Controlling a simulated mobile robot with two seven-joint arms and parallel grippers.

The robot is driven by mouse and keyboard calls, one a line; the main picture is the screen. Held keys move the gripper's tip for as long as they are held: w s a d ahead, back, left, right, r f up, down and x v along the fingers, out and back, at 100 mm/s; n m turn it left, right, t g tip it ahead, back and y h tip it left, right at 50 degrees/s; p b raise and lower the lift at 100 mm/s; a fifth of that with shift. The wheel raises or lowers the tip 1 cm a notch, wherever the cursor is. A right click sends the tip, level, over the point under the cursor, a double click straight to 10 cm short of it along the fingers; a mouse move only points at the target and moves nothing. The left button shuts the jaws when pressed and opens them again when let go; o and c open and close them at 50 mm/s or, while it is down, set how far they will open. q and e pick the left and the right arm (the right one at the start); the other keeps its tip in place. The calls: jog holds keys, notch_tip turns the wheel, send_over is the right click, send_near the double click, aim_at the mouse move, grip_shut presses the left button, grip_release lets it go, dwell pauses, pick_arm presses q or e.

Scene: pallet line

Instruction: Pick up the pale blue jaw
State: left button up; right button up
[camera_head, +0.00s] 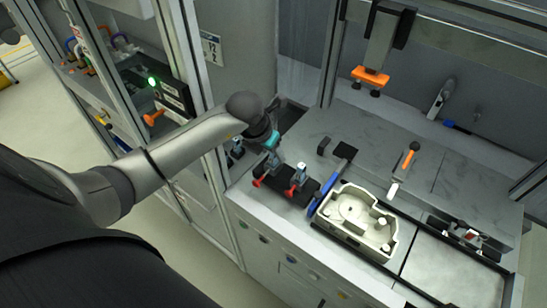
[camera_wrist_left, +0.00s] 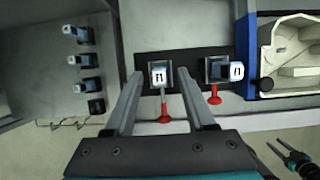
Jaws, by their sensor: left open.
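My left gripper (camera_head: 268,164) is over the black base (camera_head: 278,187) at the bench's left end. In the left wrist view the open left gripper (camera_wrist_left: 160,74) has one finger on each side of a pale blue jaw (camera_wrist_left: 158,82) with a white marked top; I cannot tell whether they touch it. A second pale blue jaw (camera_wrist_left: 223,70) sits to its right on the same base; it also shows in the head view (camera_head: 301,172). A red lever stands below each jaw. A dark two-pronged thing with teal parts (camera_wrist_left: 293,158), perhaps my right gripper, is at lower right.
Several pale blue pieces (camera_wrist_left: 82,60) stand in a column to the left. A cream casting (camera_head: 350,243) in a tray and a blue-edged strip (camera_head: 330,187) lie close to the right of the base. A cabinet with glass doors stands on the left.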

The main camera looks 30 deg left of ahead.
pick_arm(q)
jog(key=shift+x, duration=1.1)
jog(key=shift+c, duration=0.2)
grip_shut()
